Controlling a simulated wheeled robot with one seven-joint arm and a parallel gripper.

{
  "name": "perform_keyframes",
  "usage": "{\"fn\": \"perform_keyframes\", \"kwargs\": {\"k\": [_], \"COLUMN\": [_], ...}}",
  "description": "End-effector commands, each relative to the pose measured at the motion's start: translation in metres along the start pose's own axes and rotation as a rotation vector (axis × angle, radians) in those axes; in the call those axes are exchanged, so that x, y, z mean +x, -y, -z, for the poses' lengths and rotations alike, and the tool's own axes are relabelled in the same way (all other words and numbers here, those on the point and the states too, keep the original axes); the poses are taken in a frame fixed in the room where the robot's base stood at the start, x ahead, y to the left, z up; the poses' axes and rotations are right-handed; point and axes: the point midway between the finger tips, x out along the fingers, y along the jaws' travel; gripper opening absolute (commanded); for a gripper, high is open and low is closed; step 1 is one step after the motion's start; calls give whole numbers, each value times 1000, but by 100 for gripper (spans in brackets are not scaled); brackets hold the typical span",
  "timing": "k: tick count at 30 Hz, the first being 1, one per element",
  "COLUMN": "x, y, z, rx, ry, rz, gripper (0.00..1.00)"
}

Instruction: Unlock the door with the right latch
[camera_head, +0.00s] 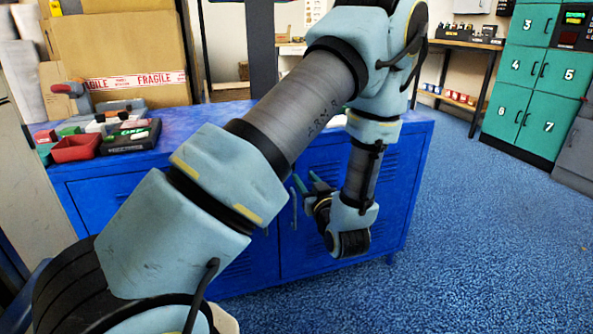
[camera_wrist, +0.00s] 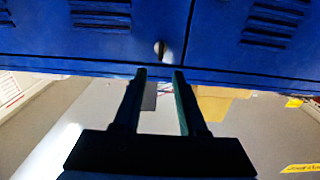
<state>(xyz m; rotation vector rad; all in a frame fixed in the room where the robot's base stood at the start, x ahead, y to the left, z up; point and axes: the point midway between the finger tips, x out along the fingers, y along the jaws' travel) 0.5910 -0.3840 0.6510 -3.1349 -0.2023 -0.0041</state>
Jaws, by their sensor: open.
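A blue metal cabinet (camera_head: 405,190) with vented doors stands in front of me. In the head view, a pale upright handle (camera_head: 293,208) shows on its right door, just right of the seam between the doors. My gripper (camera_head: 307,183) is in front of that door, close to the handle. In the wrist view, the cabinet (camera_wrist: 80,45) fills the top, and a small pale latch with a dark slot (camera_wrist: 160,49) sits beside the door seam. My gripper (camera_wrist: 160,73) is open and empty, its fingertips pointing toward the latch; contact cannot be told. My arm hides part of the doors.
Green numbered lockers (camera_head: 520,95) and a shelf table (camera_head: 465,42) stand at the back right. The blue floor (camera_head: 480,240) to the right is clear.

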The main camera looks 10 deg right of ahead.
Motion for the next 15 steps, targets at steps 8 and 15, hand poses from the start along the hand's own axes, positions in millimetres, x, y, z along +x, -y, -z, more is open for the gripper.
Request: {"fn": "perform_keyframes", "kwargs": {"k": [8, 15], "x": [52, 75], "y": [0, 0], "z": [0, 0], "rx": [-1, -1], "ry": [0, 2], "rz": [2, 1], "gripper": [41, 41]}}
